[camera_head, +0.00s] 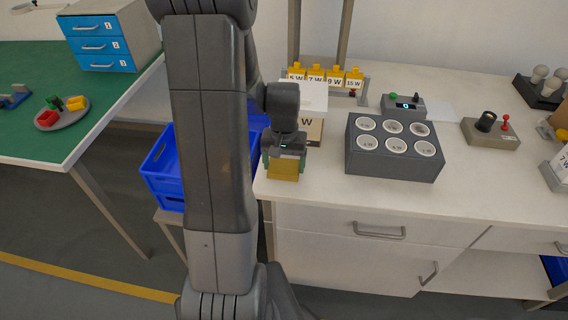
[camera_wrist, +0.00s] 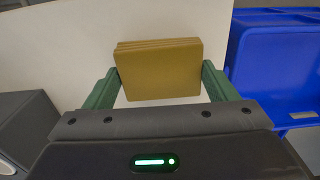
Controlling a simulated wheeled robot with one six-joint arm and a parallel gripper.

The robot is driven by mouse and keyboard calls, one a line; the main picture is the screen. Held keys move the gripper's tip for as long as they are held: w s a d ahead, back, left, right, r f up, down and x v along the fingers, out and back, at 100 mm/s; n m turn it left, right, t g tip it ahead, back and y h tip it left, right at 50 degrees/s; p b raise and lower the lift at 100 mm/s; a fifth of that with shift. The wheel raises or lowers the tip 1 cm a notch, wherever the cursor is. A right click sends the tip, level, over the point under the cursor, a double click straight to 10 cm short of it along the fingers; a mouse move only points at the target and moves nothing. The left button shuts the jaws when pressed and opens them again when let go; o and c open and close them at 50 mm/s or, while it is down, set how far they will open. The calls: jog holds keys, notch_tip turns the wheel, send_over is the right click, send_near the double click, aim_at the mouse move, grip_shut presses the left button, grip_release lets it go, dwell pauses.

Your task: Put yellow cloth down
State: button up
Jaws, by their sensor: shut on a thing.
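The yellow cloth (camera_wrist: 160,72) is a folded, mustard-coloured square with several layers showing at its edge. My gripper (camera_wrist: 158,88) is shut on it, with a green finger at each side of the cloth in the wrist view. In the head view my gripper (camera_head: 285,163) is at the left front corner of the white worktop, and the cloth (camera_head: 284,171) shows at its tip. I cannot tell whether the cloth touches the worktop.
A grey block with several round sockets (camera_head: 393,177) stands to the right of my gripper. A blue crate (camera_head: 160,166) is at the left, below the worktop's edge. Bare worktop (camera_head: 325,180) lies between gripper and block.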

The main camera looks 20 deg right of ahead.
aim_at(284, 166)
jog(key=shift+f, duration=0.25)
jog(key=shift+f, duration=0.15)
jog(key=o, duration=0.9)
notch_tip(284, 166, up, 13)
jog(key=shift+f+p, duration=0.2)
jog(key=shift+p, duration=0.2)
jog(key=shift+f, duration=0.1)
jog(key=shift+f+b, duration=0.35)
jog(key=shift+f, duration=4.8)
